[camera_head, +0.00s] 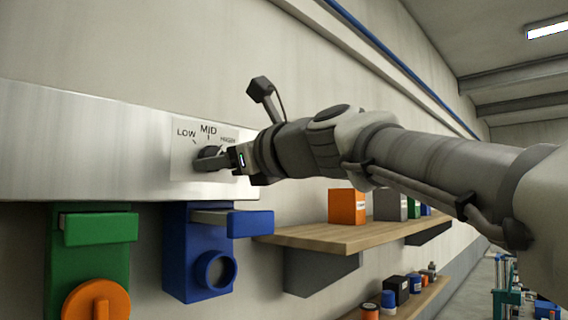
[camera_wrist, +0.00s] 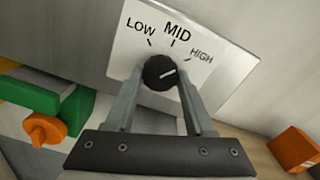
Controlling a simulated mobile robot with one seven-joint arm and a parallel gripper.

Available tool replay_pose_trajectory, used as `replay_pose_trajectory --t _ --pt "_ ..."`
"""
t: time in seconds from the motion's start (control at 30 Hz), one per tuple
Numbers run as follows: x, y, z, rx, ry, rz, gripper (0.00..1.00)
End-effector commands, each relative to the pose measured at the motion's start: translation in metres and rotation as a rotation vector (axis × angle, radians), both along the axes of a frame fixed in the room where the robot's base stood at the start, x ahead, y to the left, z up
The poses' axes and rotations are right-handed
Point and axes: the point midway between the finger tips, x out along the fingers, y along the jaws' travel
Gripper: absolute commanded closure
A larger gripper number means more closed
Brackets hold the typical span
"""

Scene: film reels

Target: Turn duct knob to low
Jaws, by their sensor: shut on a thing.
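The duct knob (camera_wrist: 158,71) is a round black dial on a pale plate (camera_wrist: 200,40) marked LOW, MID and HIGH. Its white pointer line points right and slightly up, toward the HIGH tick. My gripper (camera_wrist: 161,84) has one finger on each side of the knob and is shut on it. In the head view the dark knob (camera_head: 207,153) sits below the MID label, partly covered by my gripper (camera_head: 218,160), which reaches in from the right. The pointer cannot be made out there.
The plate is on a metal duct (camera_head: 80,140) along the wall. Below it hang a green unit (camera_head: 90,255) with an orange knob (camera_head: 97,300) and a blue unit (camera_head: 185,240). A wooden shelf (camera_head: 330,237) with an orange box (camera_head: 347,207) lies below my arm.

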Motion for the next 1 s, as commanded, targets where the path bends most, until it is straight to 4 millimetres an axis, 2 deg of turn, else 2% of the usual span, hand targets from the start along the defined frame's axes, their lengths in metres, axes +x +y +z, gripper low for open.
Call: replay_pose_trajectory --t 1.0 --pt "0.0023 -0.0020 0.0003 -0.612 -0.717 -0.001 1.00"
